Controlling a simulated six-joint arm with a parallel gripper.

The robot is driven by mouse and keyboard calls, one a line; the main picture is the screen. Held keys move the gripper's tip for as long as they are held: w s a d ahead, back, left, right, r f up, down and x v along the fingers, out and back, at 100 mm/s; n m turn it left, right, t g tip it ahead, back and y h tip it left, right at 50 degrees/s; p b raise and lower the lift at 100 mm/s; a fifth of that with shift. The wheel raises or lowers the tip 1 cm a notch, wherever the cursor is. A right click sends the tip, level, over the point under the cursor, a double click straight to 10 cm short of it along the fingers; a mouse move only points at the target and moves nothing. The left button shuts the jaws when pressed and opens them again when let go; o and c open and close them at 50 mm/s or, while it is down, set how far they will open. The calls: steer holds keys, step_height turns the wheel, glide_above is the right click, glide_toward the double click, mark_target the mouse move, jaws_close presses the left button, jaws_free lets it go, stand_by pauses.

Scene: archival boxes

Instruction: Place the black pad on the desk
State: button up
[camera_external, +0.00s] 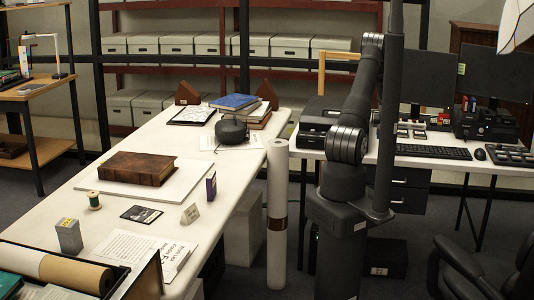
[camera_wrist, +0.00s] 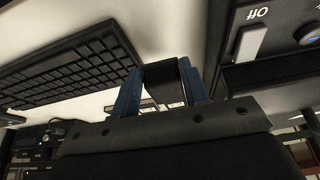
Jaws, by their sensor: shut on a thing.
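In the wrist view, my gripper (camera_wrist: 160,67) has two blue fingers closed on a black flat piece, which I take to be the black pad (camera_wrist: 161,78). Much of the pad is hidden by the gripper body. The fingers are over or near the white desk (camera_wrist: 185,28), with the black keyboard to their left. I cannot tell whether the pad touches the desk. In the external view, the white desk (camera_external: 455,165) stands at the right behind my arm. My gripper and the pad cannot be made out there.
The keyboard (camera_external: 432,151), mouse (camera_external: 480,154), monitors and black devices occupy the desk. A black device with an "Off" label (camera_wrist: 258,12) lies right of my fingers. A dark office chair (camera_external: 470,265) stands in front. A long white table (camera_external: 95,213) with books is at left.

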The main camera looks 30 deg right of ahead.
steer(key=shift+w+a+f, duration=0.1)
steer(key=shift+w+f, duration=0.2)
steer(key=shift+w, duration=0.2)
steer(key=shift+w+f, duration=0.25)
steer(key=shift+w, duration=0.25)
steer(key=shift+f, duration=2.05)
steer(key=shift+f, duration=0.15)
steer(key=o, duration=1)
steer(key=shift+c, duration=0.2)
steer(key=v, duration=1.2)
steer(key=shift+r, duration=0.2)
steer(key=shift+f, duration=0.1)
